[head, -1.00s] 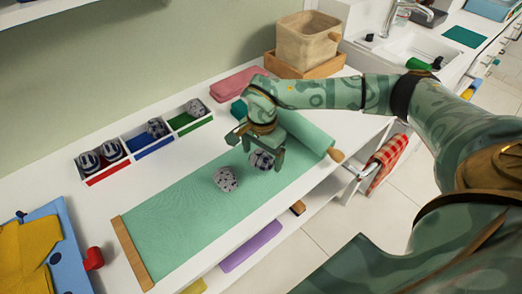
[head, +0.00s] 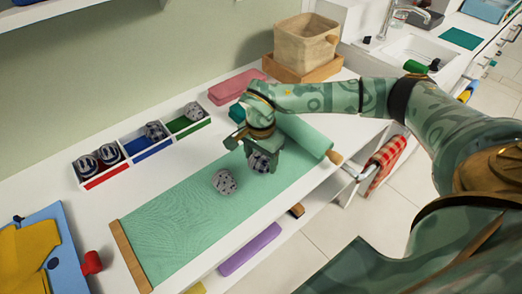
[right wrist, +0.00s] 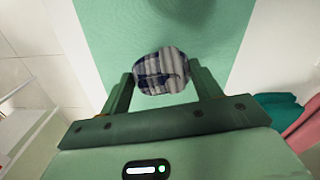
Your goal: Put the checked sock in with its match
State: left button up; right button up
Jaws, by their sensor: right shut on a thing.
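My right gripper (head: 264,165) is shut on a rolled sock with white, grey and dark blue checks (right wrist: 160,76), over the far part of the green mat (head: 185,222). I cannot tell whether the sock still touches the mat. A grey speckled sock ball (head: 224,182) lies on the mat to the left of the gripper. Behind the mat is a white divided tray. Its red-marked compartment (head: 107,176) holds two dark striped socks (head: 98,159). The blue-marked one (head: 153,148) holds one dark patterned sock (head: 155,130). The green-marked one (head: 190,129) holds one grey speckled sock (head: 194,110). My left gripper is out of view.
A pink folded item (head: 236,86) and a beige bin (head: 303,42) on a wooden tray stand at the back. The mat's rolled end (head: 305,137) lies right of the gripper. A yellow garment (head: 28,252) lies at the left. Bare white surface separates mat and tray.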

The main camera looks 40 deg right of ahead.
aim_at(261, 156)
notch_tip(261, 156, up, 7)
jog(key=p, duration=0.6)
jog(key=shift+r, duration=0.1)
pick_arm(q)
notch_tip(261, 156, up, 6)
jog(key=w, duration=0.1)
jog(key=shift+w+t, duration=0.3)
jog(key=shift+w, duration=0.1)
